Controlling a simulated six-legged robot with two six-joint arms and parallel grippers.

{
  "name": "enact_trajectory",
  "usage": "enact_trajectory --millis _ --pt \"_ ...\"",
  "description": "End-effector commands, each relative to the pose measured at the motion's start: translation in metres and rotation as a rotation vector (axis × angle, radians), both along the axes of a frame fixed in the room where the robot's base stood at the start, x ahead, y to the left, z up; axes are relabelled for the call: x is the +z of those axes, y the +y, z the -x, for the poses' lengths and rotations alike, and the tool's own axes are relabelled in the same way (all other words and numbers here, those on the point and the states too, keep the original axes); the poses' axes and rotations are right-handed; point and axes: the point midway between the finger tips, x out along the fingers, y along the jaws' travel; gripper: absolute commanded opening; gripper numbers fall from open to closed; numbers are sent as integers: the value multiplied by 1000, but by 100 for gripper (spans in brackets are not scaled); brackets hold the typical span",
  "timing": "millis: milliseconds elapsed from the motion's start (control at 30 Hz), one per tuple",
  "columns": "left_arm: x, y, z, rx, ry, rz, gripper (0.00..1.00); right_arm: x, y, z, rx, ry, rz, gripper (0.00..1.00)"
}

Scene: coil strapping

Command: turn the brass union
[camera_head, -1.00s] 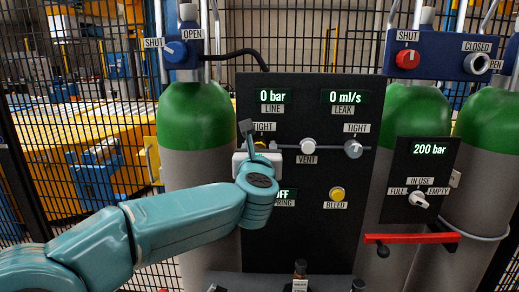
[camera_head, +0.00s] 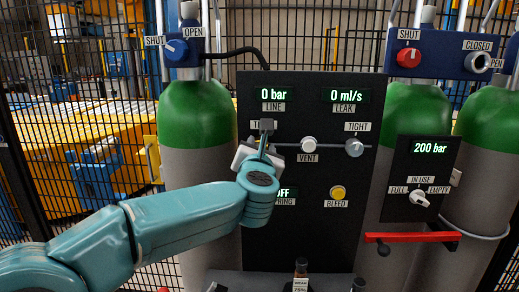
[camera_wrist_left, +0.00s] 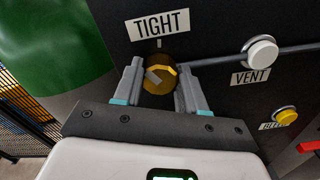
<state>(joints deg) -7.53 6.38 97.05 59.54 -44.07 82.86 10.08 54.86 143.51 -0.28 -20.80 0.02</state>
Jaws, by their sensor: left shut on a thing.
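The brass union (camera_wrist_left: 162,80) is a round brass fitting on the dark panel, below a TIGHT label (camera_wrist_left: 158,25) with a short white tick, in the left wrist view. A grey mark on its face points toward the left, away from the tick. My left gripper (camera_wrist_left: 159,90) has one finger on each side of the union and is shut on it. In the head view my left gripper (camera_head: 265,140) is tilted at the panel's left side and hides the union. My right gripper is not in view.
The panel (camera_head: 310,235) reads 0 bar and 0 ml/s. A white VENT knob (camera_head: 308,144), a grey fitting (camera_head: 354,147) under another TIGHT label and a yellow BLEED button (camera_head: 338,193) lie to the right. Green-topped cylinders (camera_head: 197,115) stand on both sides.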

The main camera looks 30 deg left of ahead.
Motion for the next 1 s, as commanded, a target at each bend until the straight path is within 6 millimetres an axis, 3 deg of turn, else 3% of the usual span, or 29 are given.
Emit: enact_trajectory --millis 33,500,1000 --pt "7 0 1 -1 11 -42 10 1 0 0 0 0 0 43" --pt "8 -1 0 1 235 -410 10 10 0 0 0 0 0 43" --pt "6 -2 -1 1 371 -633 10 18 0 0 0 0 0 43"
